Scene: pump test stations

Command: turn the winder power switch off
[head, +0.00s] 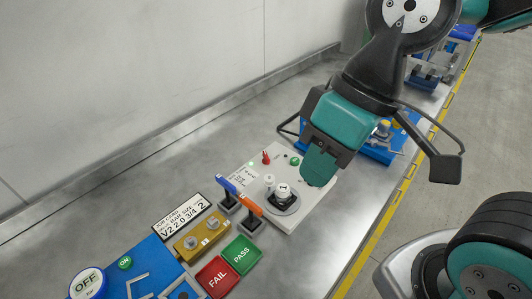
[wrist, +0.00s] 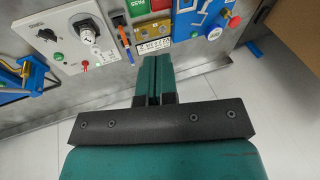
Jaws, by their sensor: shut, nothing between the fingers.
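A light grey control panel (head: 313,213) lies on the bench. It carries a white knob on a black plate (head: 283,193), a red toggle (head: 266,157), a green button (head: 295,161) and a small lit green lamp (head: 251,163). I read no winder label, so I cannot tell which control is the power switch. My gripper (head: 318,172) is shut and empty above the panel's right part, hiding some of it. In the wrist view, my gripper (wrist: 153,65) points beside the panel (wrist: 69,24), which also shows a black knob (wrist: 47,34) and the red toggle (wrist: 85,64).
Blue and orange handled levers (head: 240,195) stand by the panel. Nearer are a brass block (head: 203,230), red FAIL plate (head: 216,279), green PASS plate (head: 241,254), and a blue board (head: 150,252) with a white OFF button (head: 86,283). Blue equipment (head: 378,151) stands beyond. Bare bench lies left.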

